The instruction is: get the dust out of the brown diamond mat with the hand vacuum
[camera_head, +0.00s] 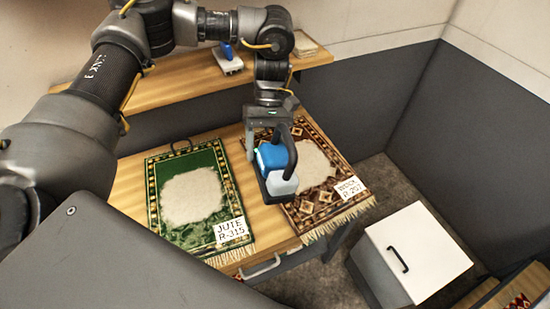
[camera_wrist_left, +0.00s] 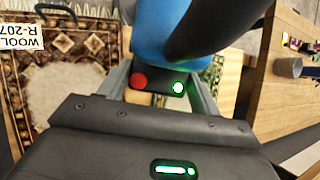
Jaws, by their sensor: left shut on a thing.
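The brown diamond mat (camera_head: 303,207) lies on the right part of the wooden table, with cream fringe at its front end and a white tag reading R-207. A pale dust patch (camera_head: 316,163) covers its upper middle. My left gripper (camera_head: 268,135) is shut on the blue hand vacuum (camera_head: 272,157) and holds it over the mat's left edge. I cannot tell whether the vacuum touches the mat. In the left wrist view the vacuum (camera_wrist_left: 170,30) shows a red button and a lit green light, with part of the mat (camera_wrist_left: 70,50) to the left. My right gripper is not in view.
A green mat (camera_head: 160,235) tagged JUTE R-315, with its own pale patch, lies to the left. A wooden shelf (camera_head: 160,93) behind holds a blue-and-white item (camera_head: 228,60). A white cabinet (camera_head: 420,245) stands at the right, beside bare floor. Dark wall panels close the right side.

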